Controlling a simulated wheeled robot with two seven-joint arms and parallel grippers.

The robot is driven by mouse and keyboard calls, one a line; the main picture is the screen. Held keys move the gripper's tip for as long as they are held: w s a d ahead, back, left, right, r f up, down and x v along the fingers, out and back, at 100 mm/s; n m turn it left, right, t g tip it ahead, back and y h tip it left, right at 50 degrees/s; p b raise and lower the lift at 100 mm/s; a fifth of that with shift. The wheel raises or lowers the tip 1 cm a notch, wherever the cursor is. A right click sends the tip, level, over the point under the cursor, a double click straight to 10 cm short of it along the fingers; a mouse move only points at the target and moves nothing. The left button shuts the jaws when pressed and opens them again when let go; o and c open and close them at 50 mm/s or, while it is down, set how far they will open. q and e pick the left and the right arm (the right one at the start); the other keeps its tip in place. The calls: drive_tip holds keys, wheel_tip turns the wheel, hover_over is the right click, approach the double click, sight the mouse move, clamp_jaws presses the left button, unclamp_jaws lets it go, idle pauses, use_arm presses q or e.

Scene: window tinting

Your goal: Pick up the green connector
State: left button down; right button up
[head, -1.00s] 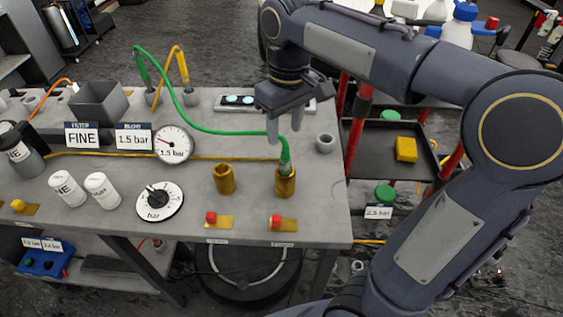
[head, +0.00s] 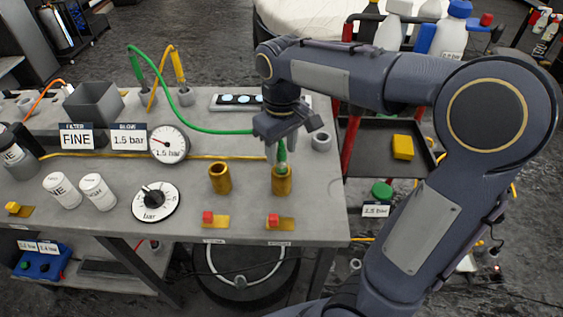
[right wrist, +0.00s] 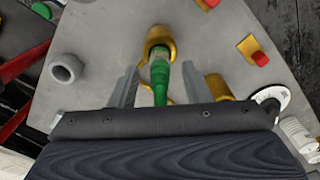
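The green connector (head: 282,157) stands upright in the right-hand brass socket (head: 282,182) near the bench's right end. A green hose (head: 190,124) runs from it back to the upper left, partly hidden by my gripper. My right gripper (head: 280,152) is over the socket, pointing down. In the right wrist view the connector (right wrist: 160,77) lies between the two spread fingers (right wrist: 158,72), with a gap on each side, its tip at the brass socket (right wrist: 160,40). My left gripper is not in view.
A second, open brass socket (head: 220,178) stands to the left. Red buttons (head: 273,221) on brass plates sit in front. A grey cup (head: 321,140) stands just right of my gripper. A pressure gauge (head: 169,144) and dial (head: 155,202) are further left.

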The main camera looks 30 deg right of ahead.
clamp_jaws()
drive_tip(key=shift+r, duration=0.15)
